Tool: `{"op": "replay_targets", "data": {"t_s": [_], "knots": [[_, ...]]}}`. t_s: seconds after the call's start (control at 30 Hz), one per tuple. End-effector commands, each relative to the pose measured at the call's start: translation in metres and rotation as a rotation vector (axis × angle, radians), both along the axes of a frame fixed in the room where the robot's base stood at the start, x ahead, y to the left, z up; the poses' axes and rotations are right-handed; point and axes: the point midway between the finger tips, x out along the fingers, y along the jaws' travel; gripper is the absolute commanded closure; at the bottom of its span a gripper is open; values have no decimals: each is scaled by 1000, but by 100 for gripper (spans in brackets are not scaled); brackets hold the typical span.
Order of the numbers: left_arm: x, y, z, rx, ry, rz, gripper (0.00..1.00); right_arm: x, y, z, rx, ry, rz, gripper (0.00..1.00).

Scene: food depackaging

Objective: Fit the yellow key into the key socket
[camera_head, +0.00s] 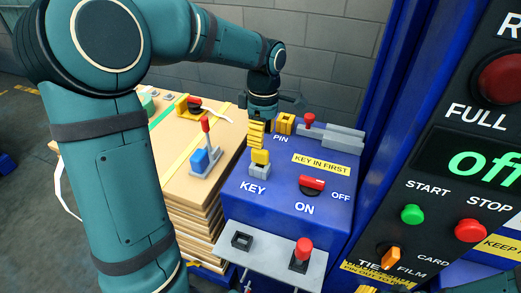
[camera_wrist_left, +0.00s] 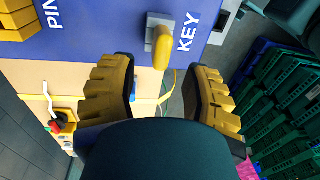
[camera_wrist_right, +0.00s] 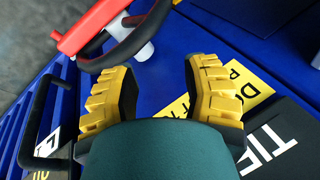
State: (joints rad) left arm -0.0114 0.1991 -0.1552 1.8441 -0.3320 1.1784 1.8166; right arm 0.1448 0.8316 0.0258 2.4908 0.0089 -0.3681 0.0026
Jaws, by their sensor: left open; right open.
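The yellow key (camera_head: 261,157) stands on the pale grey key socket (camera_head: 254,171) beside the KEY label on the blue machine top. In the left wrist view the key (camera_wrist_left: 161,46) rises from the grey socket (camera_wrist_left: 153,24); I cannot tell how deeply it is seated. My left gripper (camera_head: 257,139) is just above and behind the key, open and empty. In its wrist view the fingers (camera_wrist_left: 157,84) are apart, with the key ahead between their tips. My right gripper (camera_wrist_right: 160,82) is open and empty over a blue surface.
A stack of boards (camera_head: 190,190) stands left. A red and black handle (camera_wrist_right: 115,30) is close to my right gripper.

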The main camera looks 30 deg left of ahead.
Motion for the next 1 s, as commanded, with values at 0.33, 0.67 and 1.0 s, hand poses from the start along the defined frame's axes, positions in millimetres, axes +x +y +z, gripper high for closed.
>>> {"op": "replay_targets", "data": {"t_s": [0.33, 0.67, 1.0], "knots": [[3, 1, 34, 0, 0, 0, 52, 0, 0, 0, 0, 0, 0, 53], [3, 1, 34, 0, 1, 0, 52, 0, 0, 0, 0, 0, 0, 53], [3, 1, 34, 0, 1, 0, 52, 1, 2, -4, -6, 2, 1, 53]]}}
